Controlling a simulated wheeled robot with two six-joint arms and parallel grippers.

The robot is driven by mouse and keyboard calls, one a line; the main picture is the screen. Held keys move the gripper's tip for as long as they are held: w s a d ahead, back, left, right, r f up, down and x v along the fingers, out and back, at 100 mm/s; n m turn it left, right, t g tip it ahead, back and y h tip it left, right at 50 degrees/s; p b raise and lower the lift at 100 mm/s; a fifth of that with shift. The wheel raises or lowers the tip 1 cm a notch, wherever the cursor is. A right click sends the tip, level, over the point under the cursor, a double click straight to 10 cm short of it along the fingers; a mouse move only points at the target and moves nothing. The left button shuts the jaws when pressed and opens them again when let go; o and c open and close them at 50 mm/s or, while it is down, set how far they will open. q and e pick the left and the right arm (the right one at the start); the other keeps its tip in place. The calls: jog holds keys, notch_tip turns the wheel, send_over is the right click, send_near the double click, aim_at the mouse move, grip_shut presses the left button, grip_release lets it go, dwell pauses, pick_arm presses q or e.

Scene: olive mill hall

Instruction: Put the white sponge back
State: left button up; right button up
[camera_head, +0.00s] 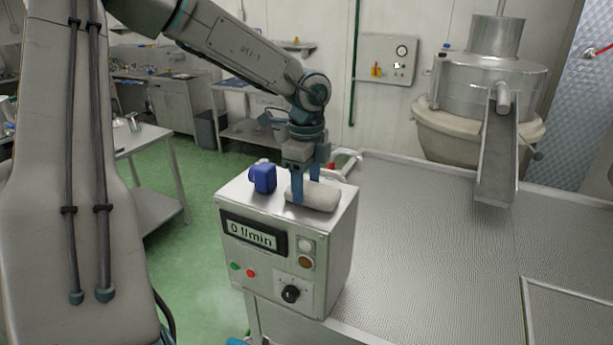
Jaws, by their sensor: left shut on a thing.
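The white sponge (318,196) is a pale rounded block at the top of the metal control box (339,228). My left gripper (304,192) points down and is shut on the sponge, one blue finger in front of it and one behind. The sponge's underside is hidden, so I cannot tell whether it rests on the box top or is just above it. My right gripper is not in view.
A blue object (263,177) stands on the box top left of the sponge. The box has a display reading "0 l/min", buttons and a knob (291,293). A wide, bare metal surface (430,240) extends right, with a metal chute (497,150) above it.

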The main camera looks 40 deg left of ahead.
aim_at(306, 186)
pick_arm(q)
jog(key=shift+s+d+f+b, duration=0.1)
jog(key=shift+d+f+b, duration=0.05)
jog(key=shift+b, duration=0.2)
jog(key=o, duration=0.9)
jog(key=shift+o, duration=0.2)
jog(key=shift+r+p, duration=0.4)
jog(key=shift+p, duration=0.2)
jog(key=r+b, duration=0.1)
jog(key=r, duration=0.1)
jog(key=r+b, duration=0.2)
jog(key=shift+a+r, duration=0.2)
jog(key=shift+r, duration=0.15)
notch_tip(306, 186, up, 7)
jog(key=p, duration=0.2)
